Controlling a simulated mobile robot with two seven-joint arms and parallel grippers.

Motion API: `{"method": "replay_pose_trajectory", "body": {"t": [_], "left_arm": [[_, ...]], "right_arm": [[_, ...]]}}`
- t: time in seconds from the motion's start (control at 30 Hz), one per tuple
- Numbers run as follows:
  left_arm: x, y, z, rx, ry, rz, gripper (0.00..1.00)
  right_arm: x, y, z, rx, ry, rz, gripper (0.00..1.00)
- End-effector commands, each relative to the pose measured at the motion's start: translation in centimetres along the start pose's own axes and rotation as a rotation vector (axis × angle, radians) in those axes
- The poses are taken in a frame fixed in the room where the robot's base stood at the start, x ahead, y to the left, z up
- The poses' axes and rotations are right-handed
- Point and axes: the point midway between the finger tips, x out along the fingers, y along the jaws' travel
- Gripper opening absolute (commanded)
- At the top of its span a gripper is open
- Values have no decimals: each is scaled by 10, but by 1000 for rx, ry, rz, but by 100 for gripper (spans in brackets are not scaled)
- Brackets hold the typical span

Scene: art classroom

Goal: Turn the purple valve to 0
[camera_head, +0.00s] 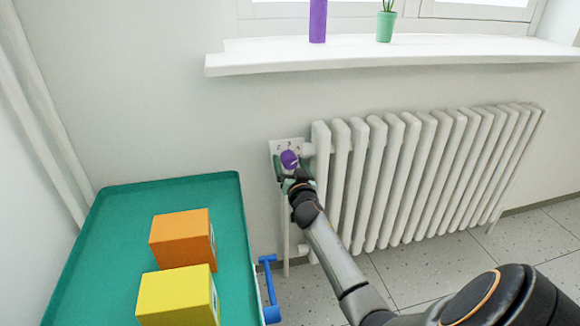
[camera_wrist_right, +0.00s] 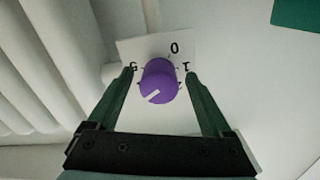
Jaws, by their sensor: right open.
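The purple valve (camera_head: 289,159) is a round knob on a white number plate (camera_head: 279,148) at the radiator's left end. In the right wrist view the purple valve (camera_wrist_right: 160,79) has a white mark at its lower left, pointing away from the 0, which is at the plate's upper right (camera_wrist_right: 190,42). The 1 and 5 show at the sides; lower digits are partly hidden by the knob. My right gripper (camera_wrist_right: 160,77) is open, with one green finger on each side of the knob and gaps visible. My left gripper is not in view.
A white radiator (camera_head: 414,180) stands right of the valve. A teal cart (camera_head: 110,225) with an orange box (camera_head: 180,240) and a yellow box (camera_head: 175,297) is at the left, its blue handle (camera_head: 269,290) near my right arm. A windowsill (camera_head: 400,58) juts out above.

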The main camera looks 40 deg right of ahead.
Motion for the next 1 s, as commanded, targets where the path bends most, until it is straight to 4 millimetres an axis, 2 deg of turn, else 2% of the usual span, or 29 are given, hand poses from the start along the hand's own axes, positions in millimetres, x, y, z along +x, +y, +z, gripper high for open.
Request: {"method": "replay_pose_trajectory", "body": {"t": [0.27,0.3,1.0], "left_arm": [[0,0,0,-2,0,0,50],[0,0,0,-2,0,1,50],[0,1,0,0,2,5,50]], "right_arm": [[2,0,0,-1,0,0,84],[2,0,0,-1,0,0,82],[1,0,0,-1,-1,0,3]]}}
